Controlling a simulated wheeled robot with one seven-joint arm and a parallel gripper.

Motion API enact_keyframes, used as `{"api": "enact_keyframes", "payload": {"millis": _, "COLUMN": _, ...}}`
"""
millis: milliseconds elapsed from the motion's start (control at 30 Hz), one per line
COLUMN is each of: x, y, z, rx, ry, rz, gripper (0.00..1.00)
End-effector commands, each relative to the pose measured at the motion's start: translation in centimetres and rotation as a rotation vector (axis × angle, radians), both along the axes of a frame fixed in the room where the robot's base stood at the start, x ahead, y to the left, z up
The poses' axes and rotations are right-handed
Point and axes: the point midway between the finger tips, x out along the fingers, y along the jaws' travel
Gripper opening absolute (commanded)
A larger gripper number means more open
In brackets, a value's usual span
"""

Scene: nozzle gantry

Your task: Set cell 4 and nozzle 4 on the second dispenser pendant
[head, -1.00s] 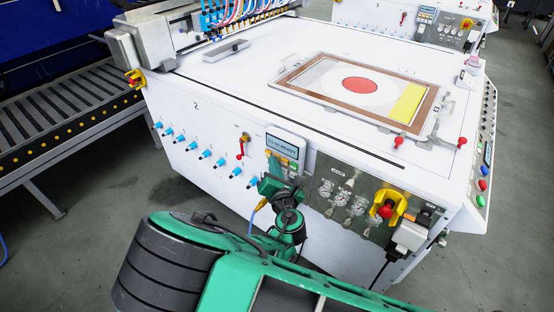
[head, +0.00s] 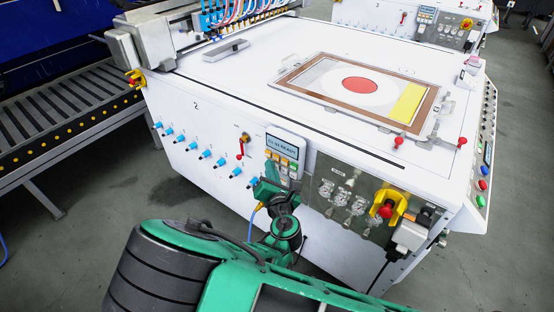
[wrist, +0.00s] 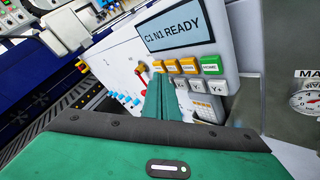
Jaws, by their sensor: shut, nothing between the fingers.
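The dispenser pendant (head: 285,145) is a small grey-white panel on the front of the white machine marked 2. Its screen (wrist: 172,35) reads "C1 N1 READY" in the wrist view. Below the screen is a row of orange buttons (wrist: 189,66) ending in a green HOME button (wrist: 211,64). White buttons, including Y+ (wrist: 217,87), sit under that row. My gripper (head: 271,170) is shut and empty in front of the pendant's lower left. In the wrist view its green fingers (wrist: 162,95) hide part of the lower left buttons; contact cannot be told.
A gauge panel (head: 345,204) and a yellow-and-red emergency stop (head: 386,207) are right of the pendant. A red-handled valve (head: 241,147) and several blue fittings (head: 204,153) are to its left. Another machine (head: 400,14) with its own pendant stands behind.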

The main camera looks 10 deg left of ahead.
Motion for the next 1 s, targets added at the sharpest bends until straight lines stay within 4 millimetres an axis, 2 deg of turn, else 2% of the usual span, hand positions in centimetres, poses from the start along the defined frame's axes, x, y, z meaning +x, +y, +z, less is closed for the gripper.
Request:
{"api": "enact_keyframes", "payload": {"millis": 633, "x": -4.4, "y": 1.8, "z": -0.1, "rx": 0.000, "ry": 0.002, "rz": 0.001, "gripper": 0.00}}
{"api": "enact_keyframes", "payload": {"millis": 1000, "x": -4.6, "y": 1.8, "z": 0.0, "rx": 0.000, "ry": 0.000, "rz": 0.000, "gripper": 0.00}}
